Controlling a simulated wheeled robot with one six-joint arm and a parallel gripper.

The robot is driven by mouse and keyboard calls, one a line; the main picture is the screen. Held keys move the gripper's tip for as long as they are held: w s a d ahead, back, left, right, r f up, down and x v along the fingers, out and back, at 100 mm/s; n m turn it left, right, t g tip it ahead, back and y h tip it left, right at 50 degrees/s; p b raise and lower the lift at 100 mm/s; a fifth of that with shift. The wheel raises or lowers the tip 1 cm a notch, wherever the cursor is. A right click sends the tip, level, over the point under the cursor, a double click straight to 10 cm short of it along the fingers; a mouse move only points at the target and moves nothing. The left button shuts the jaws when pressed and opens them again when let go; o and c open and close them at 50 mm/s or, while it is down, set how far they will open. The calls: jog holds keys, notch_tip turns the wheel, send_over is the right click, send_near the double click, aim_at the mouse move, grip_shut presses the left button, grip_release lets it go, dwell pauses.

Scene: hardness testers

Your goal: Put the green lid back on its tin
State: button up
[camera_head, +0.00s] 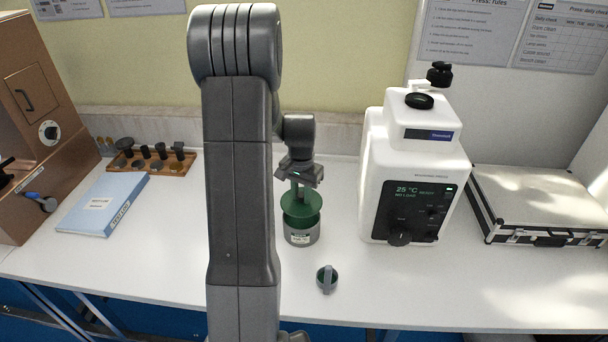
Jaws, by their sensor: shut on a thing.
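The green lid (301,205) is a dark green disc with a raised part on top. My gripper (297,184) is shut on the upper part of the green lid. The tin (301,238) is a grey cylinder with a pale label, standing upright on the white bench. The lid is right over the tin's top in the picture, with green also showing beneath its disc. I cannot tell whether the lid touches the tin. The tin's opening is hidden.
A white tester (415,170) is to the right, with a silver case (540,203) beyond. At left are a blue binder (103,204), a wooden rack (150,163) and a brown cabinet (40,120).

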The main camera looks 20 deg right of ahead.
aim_at(301, 203)
jog(key=shift+w+d+f, duration=0.1)
jog(key=shift+w+d, duration=0.05)
jog(key=shift+w, duration=0.2)
jog(key=shift+s+f+b, duration=0.15)
jog(key=shift+f+b, duration=1.35)
jog(key=shift+f, duration=0.65)
jog(key=shift+f+b, duration=0.45)
jog(key=shift+f, duration=0.15)
jog(key=o, duration=1.1)
jog(key=shift+c, duration=0.2)
jog(key=shift+r, duration=0.1)
notch_tip(301, 203, up, 14)
jog(key=shift+f+b, duration=0.15)
jog(key=shift+b, duration=0.3)
